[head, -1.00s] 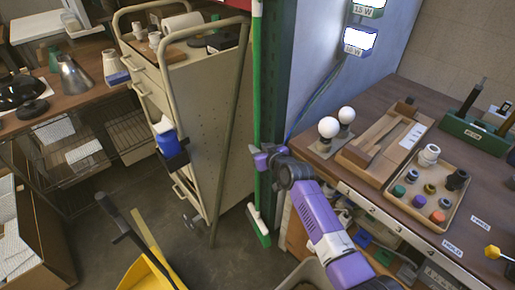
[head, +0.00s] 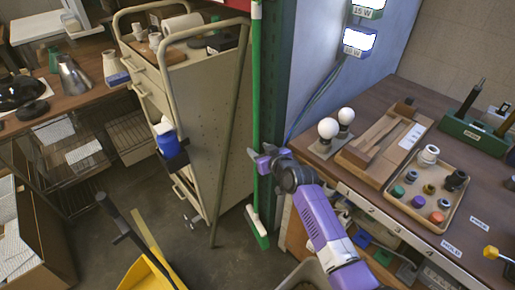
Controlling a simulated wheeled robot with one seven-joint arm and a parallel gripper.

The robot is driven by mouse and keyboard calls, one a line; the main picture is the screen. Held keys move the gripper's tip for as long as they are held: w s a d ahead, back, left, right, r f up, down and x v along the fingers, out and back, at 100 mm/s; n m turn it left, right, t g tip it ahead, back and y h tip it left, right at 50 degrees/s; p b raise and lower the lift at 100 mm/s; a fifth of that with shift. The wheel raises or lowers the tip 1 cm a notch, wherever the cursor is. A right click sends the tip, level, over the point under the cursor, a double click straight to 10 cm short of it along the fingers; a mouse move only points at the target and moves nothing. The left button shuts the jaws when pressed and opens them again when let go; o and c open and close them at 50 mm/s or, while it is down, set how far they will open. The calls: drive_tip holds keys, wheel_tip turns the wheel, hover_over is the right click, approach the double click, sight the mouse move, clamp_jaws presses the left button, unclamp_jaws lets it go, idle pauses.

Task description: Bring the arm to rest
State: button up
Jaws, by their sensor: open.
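My arm, purple and grey, reaches up from the bottom right of the head view, in front of the bench edge. My gripper (head: 258,158) is at its far end, beside the green pole of a broom (head: 258,100) in the picture. The gripper is apart from the bench top and the lamp parts. I cannot tell whether it touches the broom pole.
The wooden bench (head: 385,100) on the right holds two white bulbs (head: 328,128), a wooden fixture (head: 375,148) and a tray (head: 408,207) of small sockets. A beige cart (head: 205,120) stands left. A yellow bucket (head: 148,275) is at the bottom. Floor between is partly clear.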

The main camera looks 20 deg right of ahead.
drive_tip(key=s+a+m+p, duration=0.1)
drive_tip(key=s+a, duration=0.2)
drive_tip(key=s, duration=0.9)
drive_tip(key=s+a+h+p, duration=0.1)
drive_tip(key=s+a, duration=0.1)
drive_tip(key=s, duration=0.9)
drive_tip(key=s+a+m+p, duration=0.1)
drive_tip(key=s+a, duration=0.2)
drive_tip(key=s, duration=0.9)
drive_tip(key=s+r+p, duration=0.1)
drive_tip(key=s+r, duration=0.7)
drive_tip(key=s, duration=0.2)
drive_tip(key=s+r+n+t+p, duration=0.1)
drive_tip(key=s+r, duration=0.7)
drive_tip(key=s, duration=0.3)
drive_tip(key=shift+d+r, duration=0.4)
